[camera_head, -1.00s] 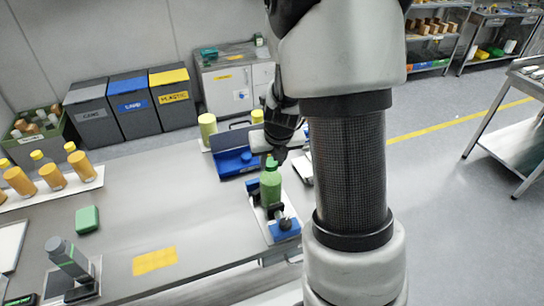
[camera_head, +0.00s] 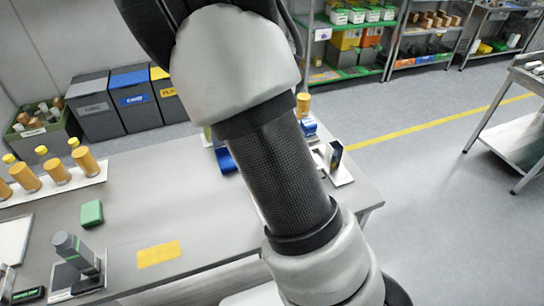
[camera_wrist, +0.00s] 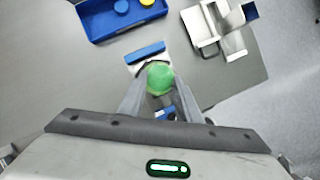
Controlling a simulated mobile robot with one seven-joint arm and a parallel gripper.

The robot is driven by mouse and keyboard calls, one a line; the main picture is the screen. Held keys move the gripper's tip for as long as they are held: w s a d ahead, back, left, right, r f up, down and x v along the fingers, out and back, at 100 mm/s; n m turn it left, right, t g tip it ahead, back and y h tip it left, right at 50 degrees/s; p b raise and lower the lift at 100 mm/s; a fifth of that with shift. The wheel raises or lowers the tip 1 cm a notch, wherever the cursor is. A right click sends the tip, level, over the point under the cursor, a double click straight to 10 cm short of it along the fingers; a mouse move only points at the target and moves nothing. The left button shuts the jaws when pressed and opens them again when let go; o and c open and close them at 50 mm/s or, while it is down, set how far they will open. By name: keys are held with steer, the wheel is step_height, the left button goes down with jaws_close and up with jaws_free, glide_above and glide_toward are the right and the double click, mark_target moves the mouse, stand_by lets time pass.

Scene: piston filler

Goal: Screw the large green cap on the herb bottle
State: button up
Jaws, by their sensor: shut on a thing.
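In the wrist view the large green cap (camera_wrist: 160,74) shows as a round green top between the two fingers of my gripper (camera_wrist: 158,84), which is shut on it. The cap is over a holder with a blue jaw (camera_wrist: 146,53) behind it and a small blue part (camera_wrist: 166,115) in front. The herb bottle is hidden beneath the cap, so I cannot tell how the cap sits on it. In the head view my arm covers the gripper, cap and bottle.
A blue tray (camera_wrist: 93,27) with a blue and a yellow cap (camera_wrist: 146,3) lies beyond the holder. A white stand (camera_wrist: 232,40) is at the right, near the table edge. In the head view a green block (camera_head: 92,213) and yellow-orange bottles (camera_head: 57,171) stand left.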

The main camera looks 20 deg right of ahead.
steer(key=shift+f+m, duration=0.1)
steer(key=shift+m, duration=0.2)
steer(key=shift+m+h, duration=0.3)
steer(key=shift+m, duration=0.1)
steer(key=o, duration=1.1)
